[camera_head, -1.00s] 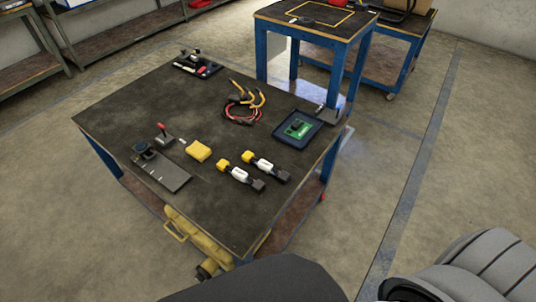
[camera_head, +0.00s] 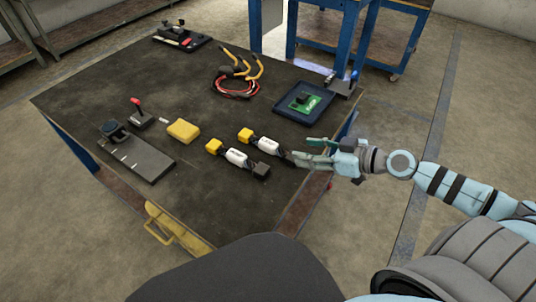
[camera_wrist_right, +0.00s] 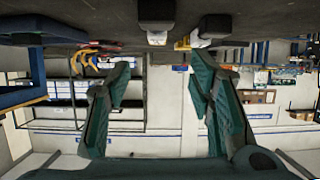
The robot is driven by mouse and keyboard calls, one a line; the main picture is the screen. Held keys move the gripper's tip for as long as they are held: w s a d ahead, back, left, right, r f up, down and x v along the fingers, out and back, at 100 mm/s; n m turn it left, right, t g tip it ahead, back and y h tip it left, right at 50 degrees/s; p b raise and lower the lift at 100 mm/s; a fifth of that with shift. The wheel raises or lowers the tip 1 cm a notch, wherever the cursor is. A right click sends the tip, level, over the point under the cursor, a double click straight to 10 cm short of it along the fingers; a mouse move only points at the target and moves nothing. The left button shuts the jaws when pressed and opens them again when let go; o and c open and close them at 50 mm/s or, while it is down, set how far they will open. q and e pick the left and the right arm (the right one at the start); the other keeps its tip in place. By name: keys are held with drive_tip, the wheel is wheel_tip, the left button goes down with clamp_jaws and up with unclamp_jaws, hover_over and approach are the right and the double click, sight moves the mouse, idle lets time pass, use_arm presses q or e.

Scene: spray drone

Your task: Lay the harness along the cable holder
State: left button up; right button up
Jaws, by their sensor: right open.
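The harness (camera_head: 235,85) is a loose bundle of red and dark wires with yellow-orange branches, lying on the dark workbench (camera_head: 100,90). Its red and yellow parts also show at the upper left of the right wrist view (camera_wrist_right: 95,52). A dark flat plate (camera_head: 148,164) with white marks and a black block at one end lies at the bench's left front; I cannot tell surely whether it is the cable holder. My right gripper (camera_head: 310,154) is open and empty at the bench's right edge, beside the connectors. Its spread fingers show in the right wrist view (camera_wrist_right: 163,72). My left gripper is out of view.
Two yellow, white and black connectors (camera_head: 238,157) (camera_head: 264,145) lie near the right gripper. A yellow block (camera_head: 183,131), a red-handled clamp (camera_head: 140,115), a blue tray (camera_head: 291,108) with a green board, and a black tool tray (camera_head: 183,40) surround the harness. The bench's left middle is bare.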

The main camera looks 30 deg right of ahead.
drive_tip(key=b, duration=0.2)
approach(269, 143)
drive_tip(key=x, duration=0.4)
drive_tip(key=shift+w+f, duration=0.1)
drive_tip(key=shift+f, duration=0.15)
drive_tip(key=b+x, duration=0.1)
drive_tip(key=x, duration=0.4)
drive_tip(key=shift+w+r, duration=0.1)
drive_tip(key=shift+w, duration=0.1)
drive_tip(key=shift+s, duration=0.1)
drive_tip(key=shift+c, duration=1.1)
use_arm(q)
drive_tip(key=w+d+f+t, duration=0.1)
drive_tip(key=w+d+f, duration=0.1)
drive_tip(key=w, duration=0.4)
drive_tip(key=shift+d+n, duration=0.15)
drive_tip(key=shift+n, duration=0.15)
use_arm(e)
clamp_jaws()
